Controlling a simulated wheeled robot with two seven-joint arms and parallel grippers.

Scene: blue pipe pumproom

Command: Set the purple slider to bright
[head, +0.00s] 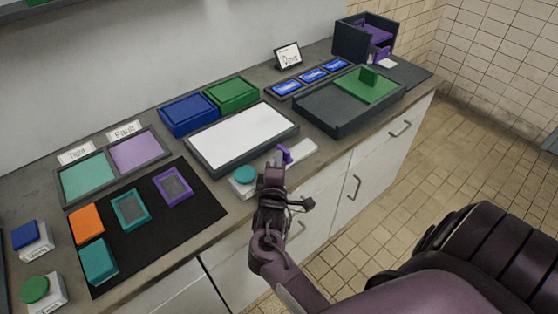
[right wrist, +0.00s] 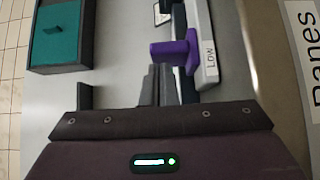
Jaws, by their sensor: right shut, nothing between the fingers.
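The purple slider (head: 284,154) stands up from a small white base (head: 300,153) near the counter's front edge, in front of the white panel. In the right wrist view its purple knob (right wrist: 176,52) sits beside the word "Low" on the pale base (right wrist: 206,60). A "bright" mark is not readable in either view. My right gripper (head: 271,178) is shut and empty, just short of the slider in the head view. Its closed fingers (right wrist: 153,86) show just below the knob in the wrist view; whether they touch it is unclear. My left gripper is not in view.
A teal round button (head: 244,174) on a white box is close left of my right gripper. A dark tray (head: 340,118) with a green block lies to the right. A black mat (head: 150,225) holds several coloured pieces. The floor (head: 480,150) is clear at right.

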